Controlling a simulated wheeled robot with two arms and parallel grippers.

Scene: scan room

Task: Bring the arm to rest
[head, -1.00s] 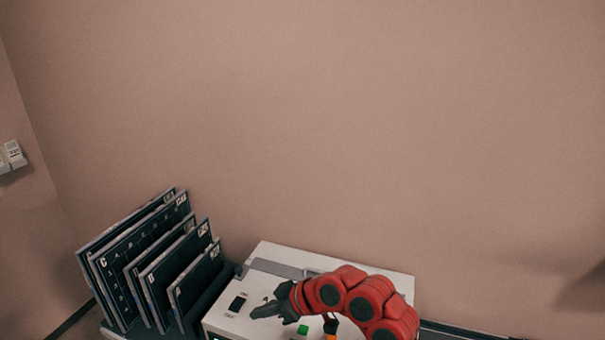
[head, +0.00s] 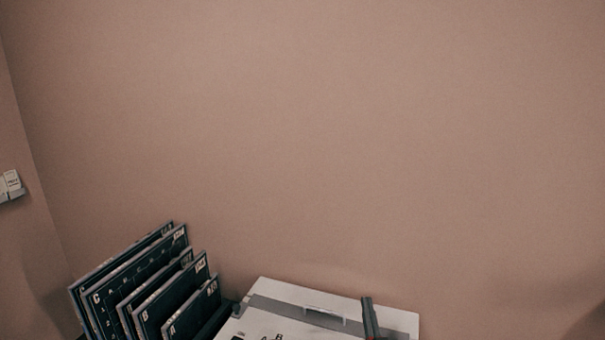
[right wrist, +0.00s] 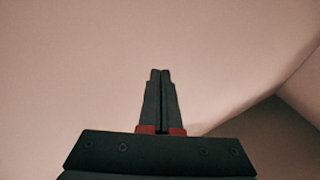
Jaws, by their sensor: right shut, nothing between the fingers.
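My right gripper (head: 369,318) shows at the bottom edge of the head view, its dark fingers pointing up in front of the white machine. In the right wrist view its two fingers (right wrist: 160,75) lie together, shut with nothing between them, against a plain wall. The rest of the right arm is below the head view. My left gripper is in neither view.
A white machine (head: 285,290) with a grey strip stands against the wall at the bottom centre. A rack of several dark lettered panels (head: 136,283) stands to its left. A small white holder (head: 11,186) is on the left wall. The wall above is bare.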

